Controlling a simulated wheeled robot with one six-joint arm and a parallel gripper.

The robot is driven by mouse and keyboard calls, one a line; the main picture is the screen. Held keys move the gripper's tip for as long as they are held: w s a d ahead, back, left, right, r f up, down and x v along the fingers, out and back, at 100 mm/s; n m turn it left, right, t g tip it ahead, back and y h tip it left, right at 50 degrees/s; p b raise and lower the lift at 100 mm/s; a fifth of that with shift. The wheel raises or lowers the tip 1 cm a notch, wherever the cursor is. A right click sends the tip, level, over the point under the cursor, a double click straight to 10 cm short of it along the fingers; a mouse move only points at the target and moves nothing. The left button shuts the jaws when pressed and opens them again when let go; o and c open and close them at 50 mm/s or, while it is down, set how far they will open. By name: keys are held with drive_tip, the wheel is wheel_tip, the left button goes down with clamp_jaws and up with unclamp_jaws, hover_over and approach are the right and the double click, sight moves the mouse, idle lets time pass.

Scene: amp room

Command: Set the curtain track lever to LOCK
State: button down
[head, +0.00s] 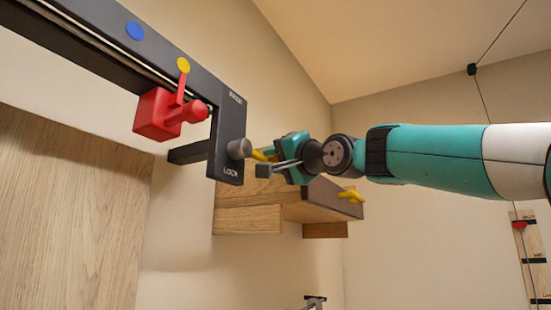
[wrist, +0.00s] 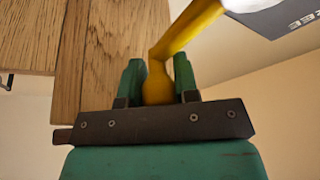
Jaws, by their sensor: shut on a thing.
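The yellow lever (head: 259,155) sticks out to the right from a round grey hub (head: 239,148) on the dark plate (head: 226,130) at the track's end. The plate reads FREE near its top and LOCK near its bottom. My gripper (head: 273,157) is at the lever's outer end, right of the plate. In the wrist view the bent yellow lever (wrist: 188,32) has its thick end between my green fingers (wrist: 158,82), which are shut on it. The FREE lettering shows upside down there at the upper right. My gripper partly hides the lever in the head view.
A red carriage (head: 157,115) with a yellow disc hangs on the track (head: 80,38), and a blue disc sits further left. A wooden block (head: 250,220) with a dark top and a yellow handle (head: 350,194) is on the wall below my gripper. A cord hangs at the right.

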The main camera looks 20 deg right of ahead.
drive_tip(key=shift+w+a+f, duration=0.1)
drive_tip(key=shift+f, duration=0.25)
drive_tip(key=c, duration=0.9)
unclamp_jaws()
drive_tip(key=shift+r, duration=0.15)
drive_tip(key=shift+o, duration=0.2)
drive_tip(key=b+v, duration=1.1)
drive_tip(key=v, duration=0.6)
drive_tip(key=shift+s+b, duration=0.35)
drive_tip(key=shift+b, duration=0.05)
drive_tip(key=shift+r, duration=0.1)
